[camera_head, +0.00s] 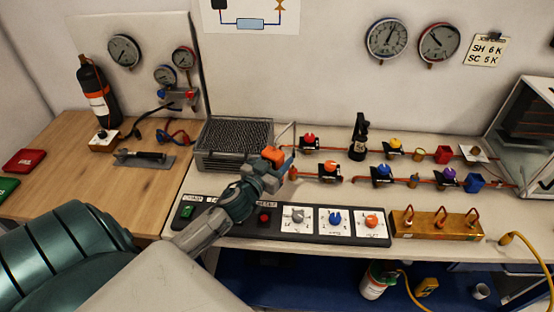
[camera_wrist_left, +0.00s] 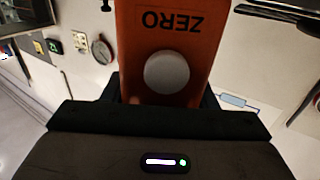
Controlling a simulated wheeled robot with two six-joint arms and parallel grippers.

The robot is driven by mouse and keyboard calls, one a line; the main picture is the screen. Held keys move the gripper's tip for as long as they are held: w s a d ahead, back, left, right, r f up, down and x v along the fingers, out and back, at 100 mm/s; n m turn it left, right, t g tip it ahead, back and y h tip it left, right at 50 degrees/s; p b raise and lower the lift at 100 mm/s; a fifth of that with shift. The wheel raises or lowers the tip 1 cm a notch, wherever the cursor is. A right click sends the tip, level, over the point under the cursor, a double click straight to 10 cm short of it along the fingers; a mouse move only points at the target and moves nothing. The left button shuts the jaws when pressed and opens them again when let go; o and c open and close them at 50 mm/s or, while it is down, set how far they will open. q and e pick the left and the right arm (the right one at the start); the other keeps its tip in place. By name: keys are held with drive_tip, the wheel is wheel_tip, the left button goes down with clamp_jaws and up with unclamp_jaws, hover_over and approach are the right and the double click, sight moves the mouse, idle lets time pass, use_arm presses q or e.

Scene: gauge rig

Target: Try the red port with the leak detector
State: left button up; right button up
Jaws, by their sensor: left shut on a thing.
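My left gripper (camera_head: 268,172) is shut on the orange leak detector (camera_head: 273,154) and holds it above the bench, at the front right corner of the grey mesh-topped box. In the left wrist view the detector (camera_wrist_left: 165,45) fills the top middle, with a grey round button and the word ZERO upside down. A thin wand shows near it in the head view. My right gripper is not in view.
The mesh-topped box (camera_head: 232,160) stands just left of the detector. A black switch panel (camera_head: 285,222) with dials lies in front. A brass manifold (camera_head: 436,225) with copper loops is front right. Wooden bench (camera_head: 75,175) is left.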

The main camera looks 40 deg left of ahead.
sight(274, 142)
use_arm(q)
drive_tip(key=shift+r, duration=0.15)
wheel_tip(274, 142, up, 8)
drive_tip(key=p, duration=0.6)
drive_tip(key=shift+p, duration=0.3)
idle(1.1)
